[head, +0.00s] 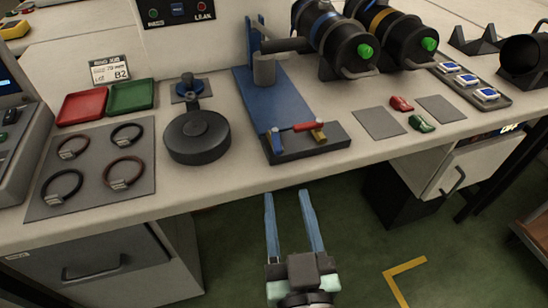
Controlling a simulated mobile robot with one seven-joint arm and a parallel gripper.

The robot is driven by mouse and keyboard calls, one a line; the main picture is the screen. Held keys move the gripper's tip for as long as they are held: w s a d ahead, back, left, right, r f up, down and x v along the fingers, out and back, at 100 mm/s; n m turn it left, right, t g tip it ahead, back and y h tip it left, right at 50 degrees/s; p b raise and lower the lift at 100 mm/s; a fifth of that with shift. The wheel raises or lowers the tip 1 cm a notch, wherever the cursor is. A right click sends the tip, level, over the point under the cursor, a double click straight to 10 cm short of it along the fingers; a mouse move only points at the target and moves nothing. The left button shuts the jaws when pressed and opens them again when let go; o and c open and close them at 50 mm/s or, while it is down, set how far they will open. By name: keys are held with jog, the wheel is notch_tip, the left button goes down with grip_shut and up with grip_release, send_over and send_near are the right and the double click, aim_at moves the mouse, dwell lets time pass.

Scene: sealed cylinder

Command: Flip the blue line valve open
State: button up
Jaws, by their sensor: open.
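Which part is the blue line valve is not certain from this view. A dark block (306,148) on the bench's front part carries a blue post and a brass post, with a red bar (302,127) running between them. It sits at the near end of a blue base plate (270,100). A blue upright (254,42) stands at the plate's far end, beside a grey cylindrical post (264,69). My gripper (287,195) is open and empty, its two long blue fingers pointing at the bench edge, below the dark block in the picture and apart from it.
Two large black cylinders (335,38) with green knobs lie at the back right. A round black object (197,135) stands left of the block, near a mat (90,170) with several rings. Red and green trays (82,106) lie behind. Green floor shows in front of the bench.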

aim_at(279, 153)
jog(key=w, duration=0.4)
jog(key=w+a, duration=0.1)
jog(key=w, duration=0.7)
jog(key=shift+w+a+r, duration=0.1)
jog(key=shift+w+a, duration=0.2)
grip_shut()
